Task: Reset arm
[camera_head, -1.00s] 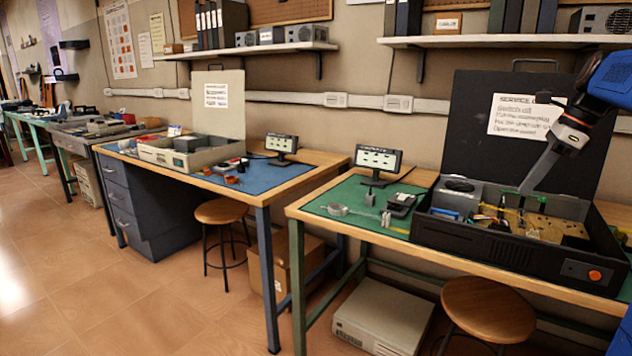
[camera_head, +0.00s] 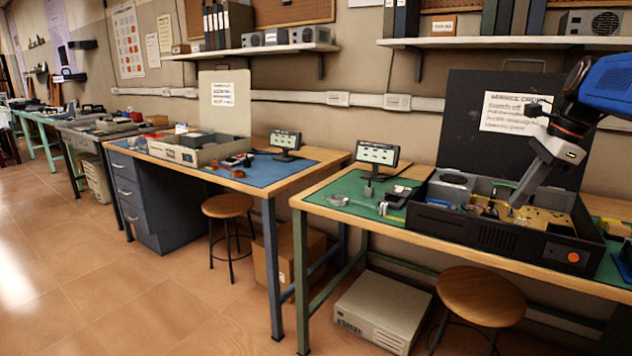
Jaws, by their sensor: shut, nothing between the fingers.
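My gripper (camera_head: 517,202) hangs from my blue and dark arm at the right of the head view. It points down and to the left, and its fingers are shut with nothing held. The tips appear over the open black case (camera_head: 500,238) on the green-matted bench. Whether they touch anything inside is too small to tell. Inside the case are a grey fan unit (camera_head: 453,180), a yellow board (camera_head: 545,217) and small coloured parts. The case has an orange button (camera_head: 573,257) at its front right. Its raised black lid carries a white service sheet (camera_head: 513,112), partly covered by my arm.
A small display (camera_head: 377,154) and loose tools stand on the green mat (camera_head: 345,190) left of the case. A shelf (camera_head: 500,43) runs above. A wooden stool (camera_head: 481,296) and a beige computer box (camera_head: 382,310) are below the bench. Open floor lies at the left.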

